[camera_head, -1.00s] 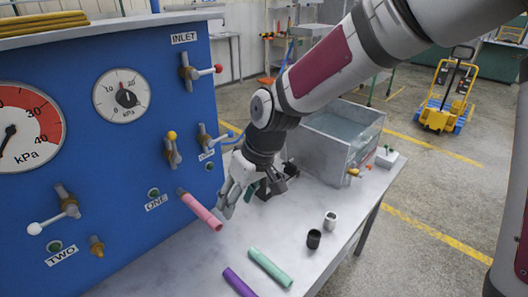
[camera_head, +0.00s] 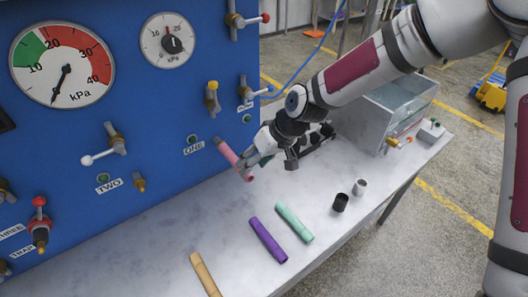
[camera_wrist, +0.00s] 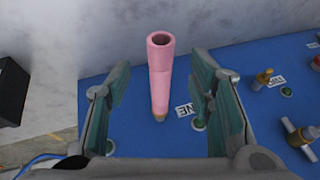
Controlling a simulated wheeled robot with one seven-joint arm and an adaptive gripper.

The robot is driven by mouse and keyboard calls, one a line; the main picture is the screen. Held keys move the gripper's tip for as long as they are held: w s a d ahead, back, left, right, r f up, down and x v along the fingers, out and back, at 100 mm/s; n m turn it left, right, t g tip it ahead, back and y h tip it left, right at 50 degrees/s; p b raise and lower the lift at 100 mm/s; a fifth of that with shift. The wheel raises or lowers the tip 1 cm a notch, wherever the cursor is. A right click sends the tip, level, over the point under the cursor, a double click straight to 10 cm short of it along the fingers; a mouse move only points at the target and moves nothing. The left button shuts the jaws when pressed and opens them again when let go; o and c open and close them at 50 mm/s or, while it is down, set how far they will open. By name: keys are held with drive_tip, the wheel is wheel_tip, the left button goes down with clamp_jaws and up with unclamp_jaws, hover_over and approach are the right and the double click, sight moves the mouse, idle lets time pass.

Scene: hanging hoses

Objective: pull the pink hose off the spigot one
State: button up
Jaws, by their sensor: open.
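The pink hose (camera_head: 234,159) sticks out from the blue panel beside the label ONE, slanting down to the right. In the wrist view the pink hose (camera_wrist: 160,75) stands between the two open fingers, its open end toward the camera and its other end on a brass spigot (camera_wrist: 160,117). My gripper (camera_wrist: 158,95) is open, with a gap on each side of the hose. In the head view my gripper (camera_head: 255,163) is at the free end of the hose and partly overlaps it. Spigot one is mostly hidden by the hose there.
A purple hose (camera_head: 268,240), a green hose (camera_head: 294,221) and a tan hose (camera_head: 205,274) lie on the bench. A black cup (camera_head: 340,202) and a white cup (camera_head: 360,187) stand to the right. A clear water tank (camera_head: 390,105) stands behind my wrist.

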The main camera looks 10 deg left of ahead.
drive_tip(key=shift+x, duration=2.05)
clamp_jaws()
